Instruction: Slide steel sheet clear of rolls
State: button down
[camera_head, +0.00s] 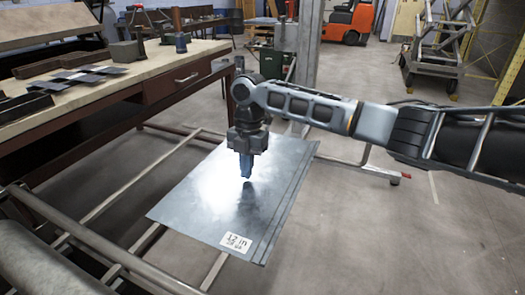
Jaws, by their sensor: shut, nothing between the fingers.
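The steel sheet (205,205) is a flat, shiny grey plate with a white label at its near corner. It lies on the metal bars of a frame in the middle of the view.
A workbench (160,75) with tools and dark metal parts stands at the left, close to the sheet's far left side. A grey post (305,50) rises behind the sheet. An orange forklift (352,22) and a wheeled metal stand (435,55) are farther back. Floor at the right is clear.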

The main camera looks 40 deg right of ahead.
aim_at(259, 161)
jog(key=w+d+b, duration=0.1)
jog(key=d, duration=0.1)
jog(key=w+d, duration=0.1)
jog(key=d, duration=0.2)
jog(key=w+d+b, duration=0.1)
jog(key=w+d, duration=0.1)
jog(key=shift+d+f+b, duration=0.1)
jog(key=shift+d+b, duration=0.2)
jog(key=shift+d, duration=0.1)
jog(key=shift+w+d, duration=0.1)
jog(key=shift+d, duration=0.35)
